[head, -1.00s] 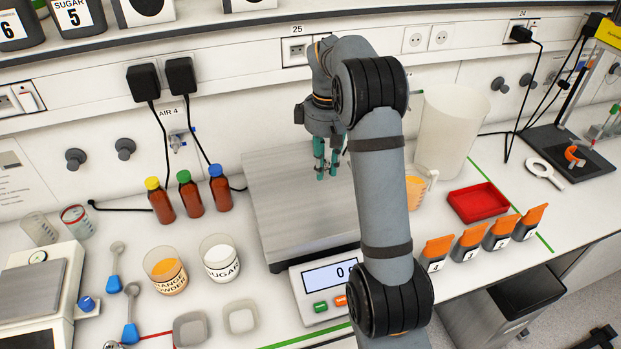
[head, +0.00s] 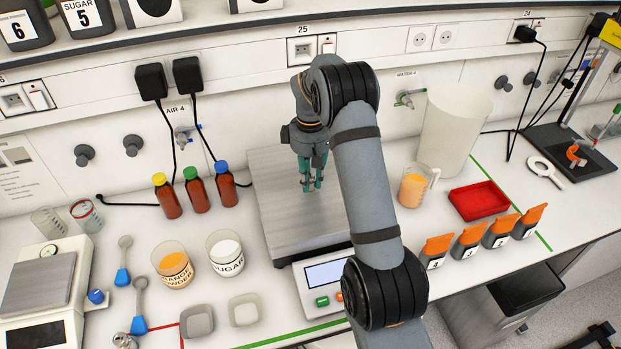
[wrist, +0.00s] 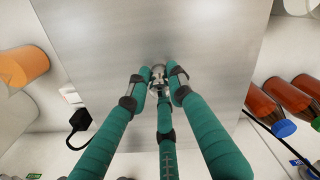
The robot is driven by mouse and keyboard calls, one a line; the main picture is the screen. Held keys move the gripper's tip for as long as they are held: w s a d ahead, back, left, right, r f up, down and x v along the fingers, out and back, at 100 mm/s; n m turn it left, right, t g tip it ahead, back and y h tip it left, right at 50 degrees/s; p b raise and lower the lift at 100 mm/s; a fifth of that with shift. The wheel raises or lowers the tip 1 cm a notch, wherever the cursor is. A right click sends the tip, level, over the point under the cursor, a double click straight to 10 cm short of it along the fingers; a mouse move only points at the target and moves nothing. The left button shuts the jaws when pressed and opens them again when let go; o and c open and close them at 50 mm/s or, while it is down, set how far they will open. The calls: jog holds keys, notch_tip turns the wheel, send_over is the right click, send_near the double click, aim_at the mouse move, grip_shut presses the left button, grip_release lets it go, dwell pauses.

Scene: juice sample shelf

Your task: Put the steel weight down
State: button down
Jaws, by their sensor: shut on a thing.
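My gripper (head: 312,186) is over the large scale's steel plate (head: 277,208). Its green fingers point down and are shut on a small shiny steel weight (wrist: 158,74), seen between the fingertips in the wrist view. In the head view the fingers hide the weight. The plate also fills the middle of the wrist view (wrist: 205,45). The weight is at or just above the plate; I cannot tell whether it touches. The scale's display (head: 326,272) shows no digits I can read.
Brown bottles (head: 197,195) stand left of the plate. Beakers of orange powder (head: 175,268) and sugar (head: 226,254) are at the front left. A jug of orange liquid (head: 414,187) and a red tray (head: 479,202) are to the right. The plate around my gripper is clear.

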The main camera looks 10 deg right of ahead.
aim_at(310, 175)
jog(key=shift+f, duration=0.2)
jog(key=c, duration=1.5)
grip_release()
jog(key=shift+r, duration=0.1)
jog(key=shift+c, duration=0.2)
notch_tip(310, 175, up, 12)
jog(key=shift+r, duration=0.15)
